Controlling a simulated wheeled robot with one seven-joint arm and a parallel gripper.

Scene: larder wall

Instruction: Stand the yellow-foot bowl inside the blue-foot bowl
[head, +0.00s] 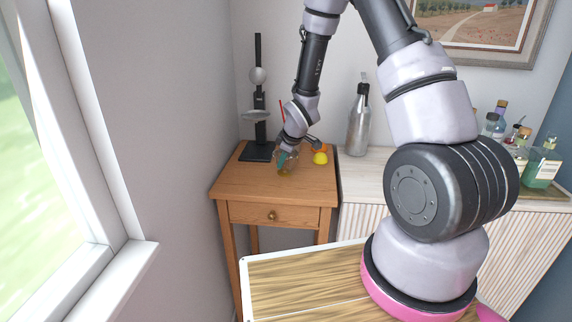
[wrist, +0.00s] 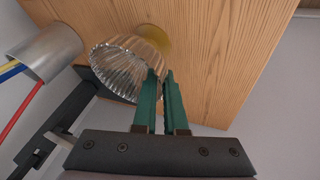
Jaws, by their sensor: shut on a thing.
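The yellow-foot bowl (wrist: 120,68) is a clear ribbed glass bowl, tilted, with its mouth toward the lower left in the wrist view. Its yellow foot (wrist: 155,38) shows behind it. My gripper (wrist: 160,75) has its green fingers closed on the bowl's rim. In the head view my gripper (head: 284,158) is low over the small wooden table (head: 236,183), with the bowl (head: 291,165) under it. I cannot tell whether the foot touches the table top. I cannot make out the blue-foot bowl in either view.
A black stand (head: 259,100) rises at the table's back left. A metal cup (wrist: 48,53) with coloured straws is close beside the bowl. A silver bottle (head: 359,128) stands on the white cabinet. The table's front is clear.

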